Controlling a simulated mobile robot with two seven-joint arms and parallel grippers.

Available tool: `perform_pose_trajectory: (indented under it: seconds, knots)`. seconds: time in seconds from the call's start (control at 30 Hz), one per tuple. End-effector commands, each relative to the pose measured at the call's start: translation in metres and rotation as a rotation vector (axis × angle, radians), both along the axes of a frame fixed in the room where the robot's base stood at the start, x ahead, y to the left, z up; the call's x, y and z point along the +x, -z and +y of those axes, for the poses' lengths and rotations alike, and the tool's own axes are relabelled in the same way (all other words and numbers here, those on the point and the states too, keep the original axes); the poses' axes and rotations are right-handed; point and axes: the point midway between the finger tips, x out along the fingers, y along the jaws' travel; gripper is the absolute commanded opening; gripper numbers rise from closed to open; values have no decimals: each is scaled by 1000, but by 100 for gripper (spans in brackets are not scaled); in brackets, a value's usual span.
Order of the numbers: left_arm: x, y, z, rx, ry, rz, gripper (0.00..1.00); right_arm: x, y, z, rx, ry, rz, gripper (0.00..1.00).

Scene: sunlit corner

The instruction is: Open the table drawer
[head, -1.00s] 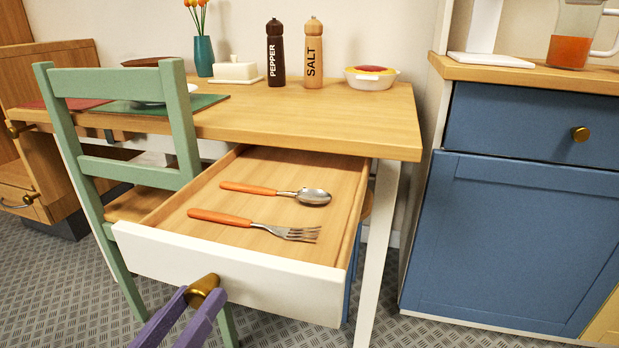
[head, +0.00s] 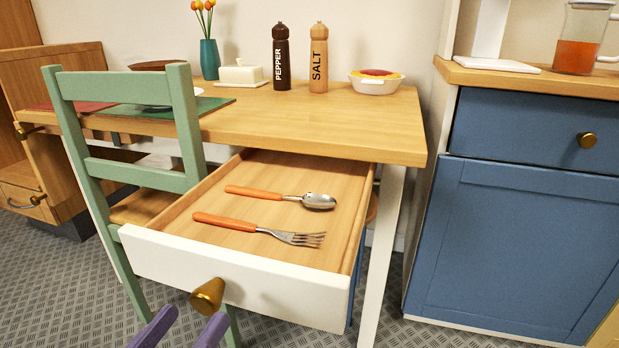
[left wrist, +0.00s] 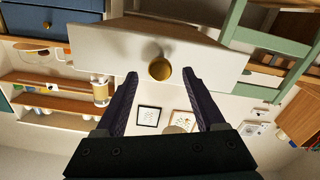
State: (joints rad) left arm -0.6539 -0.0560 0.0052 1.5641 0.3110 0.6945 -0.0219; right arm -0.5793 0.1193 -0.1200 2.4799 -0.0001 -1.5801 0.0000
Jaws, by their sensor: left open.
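The table drawer (head: 232,271) is pulled well out from under the wooden table (head: 300,118). Its white front carries a brass knob (head: 207,296). An orange-handled spoon (head: 282,196) and an orange-handled fork (head: 262,229) lie inside it. My left gripper (head: 186,328) is open just in front of the knob, apart from it. In the left wrist view the knob (left wrist: 160,69) sits beyond and between the two open fingertips of the left gripper (left wrist: 160,76), with the drawer front (left wrist: 205,60) behind it. My right gripper is not in view.
A green chair (head: 187,125) stands close at the drawer's left side. A blue cabinet (head: 520,240) stands to the right. On the table are a pepper mill (head: 281,58), a salt mill (head: 318,60), a butter dish (head: 240,74) and a bowl (head: 376,84).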

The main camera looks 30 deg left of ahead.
Motion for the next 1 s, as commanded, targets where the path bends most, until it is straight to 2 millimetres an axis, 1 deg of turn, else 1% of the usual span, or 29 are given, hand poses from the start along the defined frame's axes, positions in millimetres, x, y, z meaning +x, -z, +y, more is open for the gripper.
perform_pose_trajectory:
  seconds: [0.03, 0.2, 0.3, 0.4, 0.53, 1.0]
  knots:
    - [-12, 0, -2, -1, 0, 7, 71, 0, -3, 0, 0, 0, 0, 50]
    - [-45, 0, -11, 0, 1, 6, 71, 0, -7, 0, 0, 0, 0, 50]
    - [-60, 1, -14, -1, -1, 5, 71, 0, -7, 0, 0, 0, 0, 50]
    - [-69, 0, -17, -1, 0, 2, 71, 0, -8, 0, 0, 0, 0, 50]
    - [-73, 0, -18, -1, -1, 0, 71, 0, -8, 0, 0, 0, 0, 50]
    - [-72, -1, -18, 0, 0, 1, 71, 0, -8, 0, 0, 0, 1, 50]
